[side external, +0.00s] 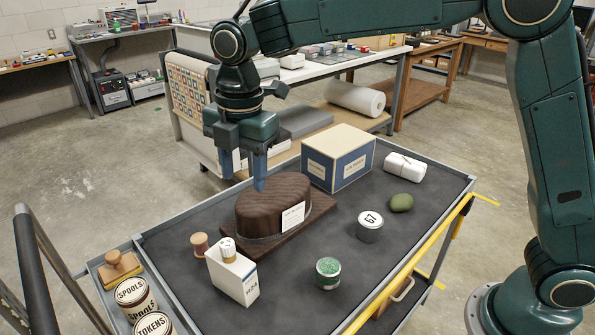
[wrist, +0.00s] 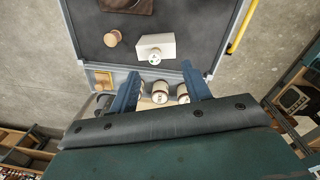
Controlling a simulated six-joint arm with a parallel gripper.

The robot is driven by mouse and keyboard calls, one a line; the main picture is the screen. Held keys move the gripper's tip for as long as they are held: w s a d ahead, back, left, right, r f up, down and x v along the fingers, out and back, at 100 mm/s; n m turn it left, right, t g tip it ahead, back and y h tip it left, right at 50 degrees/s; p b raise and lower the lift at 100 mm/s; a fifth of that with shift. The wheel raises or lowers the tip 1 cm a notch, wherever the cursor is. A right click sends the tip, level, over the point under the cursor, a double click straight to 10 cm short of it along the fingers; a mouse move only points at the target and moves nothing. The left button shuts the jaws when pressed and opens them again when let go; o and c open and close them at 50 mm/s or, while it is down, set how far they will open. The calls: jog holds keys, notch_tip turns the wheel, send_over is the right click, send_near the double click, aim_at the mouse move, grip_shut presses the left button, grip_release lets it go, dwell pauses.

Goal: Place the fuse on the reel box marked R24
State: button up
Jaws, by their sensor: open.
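The fuse (side external: 228,251), a small cylinder with a white body and brass-coloured band, stands upright on the top of the white reel box (side external: 233,277). The box carries dark lettering on its side, which looks like R24. In the wrist view the fuse (wrist: 155,58) shows at the near edge of the box (wrist: 154,43). My gripper (side external: 244,181) is open and empty. It hangs above the tray, behind and above the fuse, close to the brown hat-shaped block, and is apart from the fuse. In the wrist view my fingers (wrist: 160,72) are spread, with nothing between the tips.
The brown hat-shaped block (side external: 268,205) is beside the box on the dark cart top (side external: 300,290). Labelled tins (side external: 134,297) fill the side tray.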

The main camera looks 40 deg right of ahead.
jog(key=s+d+r+m+t, duration=0.1)
jog(key=s+d+r+m, duration=0.35)
jog(key=s+d, duration=0.2)
jog(key=s+d+r+m+t, duration=0.1)
jog(key=s+d+r+m, duration=0.2)
jog(key=s+d+m, duration=0.3)
jog(key=s+d+f+m+t, duration=0.1)
jog(key=s+d+f+m, duration=0.1)
jog(key=s+d+m, duration=0.2)
jog(key=s+d+f+m+t, duration=0.2)
jog(key=s+d+m, duration=0.3)
jog(key=s, duration=0.5)
jog(key=shift+f+m, duration=0.4)
jog(key=shift+m, duration=0.75)
